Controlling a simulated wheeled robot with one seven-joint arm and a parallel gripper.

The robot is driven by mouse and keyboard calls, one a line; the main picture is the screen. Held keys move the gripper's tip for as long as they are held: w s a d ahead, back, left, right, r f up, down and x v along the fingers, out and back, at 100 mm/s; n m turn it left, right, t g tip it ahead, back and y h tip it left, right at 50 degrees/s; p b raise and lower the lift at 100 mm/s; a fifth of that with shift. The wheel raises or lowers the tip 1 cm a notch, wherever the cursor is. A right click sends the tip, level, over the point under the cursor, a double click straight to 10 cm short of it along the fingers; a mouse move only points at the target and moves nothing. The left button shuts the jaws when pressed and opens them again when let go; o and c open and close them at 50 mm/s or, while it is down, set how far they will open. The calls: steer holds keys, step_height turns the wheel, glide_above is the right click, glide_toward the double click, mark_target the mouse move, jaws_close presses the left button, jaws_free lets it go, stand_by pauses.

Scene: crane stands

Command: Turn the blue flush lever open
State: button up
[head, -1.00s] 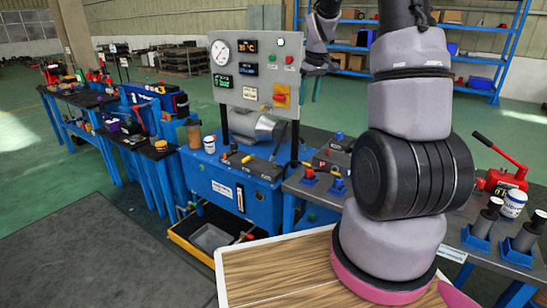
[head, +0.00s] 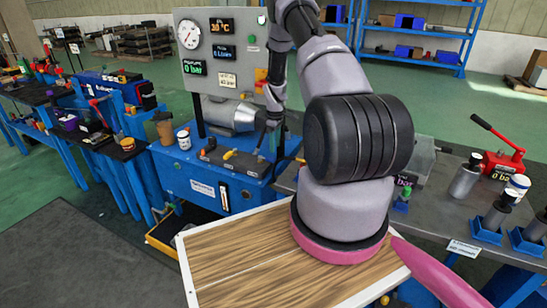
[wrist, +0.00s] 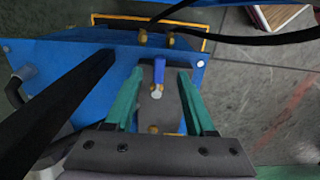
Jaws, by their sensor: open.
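The blue flush lever (wrist: 160,70) shows in the wrist view, standing on a grey block (wrist: 158,112) with a pale round knob or bolt at its near end. My gripper (wrist: 159,74) is open, with one green finger on each side of the lever. There is a visible gap on both sides, and I cannot tell the depth between the fingertips and the lever. In the head view my gripper (head: 268,133) is low over the right end of the blue bench, and I cannot make out the lever there.
A gauge panel (head: 222,60) stands behind the bench (head: 203,183). Yellow-handled valves (head: 229,154) sit left of my gripper. Black hoses (wrist: 240,38) cross the far side in the wrist view. A grey bench with a red hand pump (head: 505,160) is at right.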

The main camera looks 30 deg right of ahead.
mark_target(275, 159)
step_height(275, 159, down, 7)
stand_by(0.3)
jaws_close()
stand_by(1.4)
